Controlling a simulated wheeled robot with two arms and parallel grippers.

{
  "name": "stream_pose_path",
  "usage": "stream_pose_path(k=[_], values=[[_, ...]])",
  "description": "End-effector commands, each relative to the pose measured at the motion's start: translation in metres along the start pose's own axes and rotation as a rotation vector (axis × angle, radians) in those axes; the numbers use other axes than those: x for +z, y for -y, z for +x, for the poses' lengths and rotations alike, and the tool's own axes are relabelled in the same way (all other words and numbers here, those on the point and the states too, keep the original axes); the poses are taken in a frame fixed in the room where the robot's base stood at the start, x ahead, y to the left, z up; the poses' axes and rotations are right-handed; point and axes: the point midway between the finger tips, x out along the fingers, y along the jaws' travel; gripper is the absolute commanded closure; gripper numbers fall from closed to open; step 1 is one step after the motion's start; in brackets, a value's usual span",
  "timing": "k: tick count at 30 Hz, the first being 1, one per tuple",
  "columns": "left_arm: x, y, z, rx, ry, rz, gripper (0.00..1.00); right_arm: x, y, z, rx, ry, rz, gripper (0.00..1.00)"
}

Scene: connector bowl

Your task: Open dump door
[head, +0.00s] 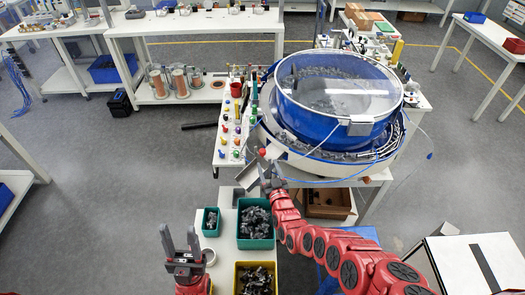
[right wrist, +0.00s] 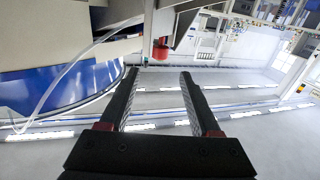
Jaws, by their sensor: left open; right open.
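The blue bowl feeder (head: 332,128) with a clear lid stands on a white table. A grey metal chute or flap (head: 247,177) hangs at its lower left, with a red knob (head: 262,152) near it; I cannot tell which part is the dump door. My right gripper (head: 267,170) is open beside the flap and knob. In the right wrist view, the red knob (right wrist: 161,50) shows beyond and between the open, empty fingertips (right wrist: 159,76), apart from them. My left gripper (head: 180,240) is open and empty, pointing up at the lower left.
Teal bins (head: 255,238) and a yellow bin (head: 242,268) of dark parts stand on a low white bench below the flap. A cardboard box (head: 327,210) sits under the feeder table. A thin blue cable (head: 335,181) runs near my right arm.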

Motion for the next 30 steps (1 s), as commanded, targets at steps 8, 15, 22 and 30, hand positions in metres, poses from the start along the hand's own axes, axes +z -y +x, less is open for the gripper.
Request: stream_pose_path(k=[8, 15, 22, 30], values=[[0.006, -0.002, -0.035, 0.000, 0.000, 0.000, 0.50, 0.010, -0.001, 0.037, 0.001, 0.000, -0.004, 0.36], [0.013, -0.004, -0.075, 0.000, 0.000, 0.000, 0.50, 0.009, 0.000, 0.071, 0.000, 0.000, -0.005, 0.36], [0.015, -0.004, -0.091, 0.000, 0.000, 0.000, 0.50, 0.005, 0.000, 0.086, 0.000, 0.004, -0.003, 0.36], [0.016, -0.005, -0.092, 0.000, 0.000, 0.000, 0.50, 0.002, -0.001, 0.089, 0.000, 0.005, -0.002, 0.36]])
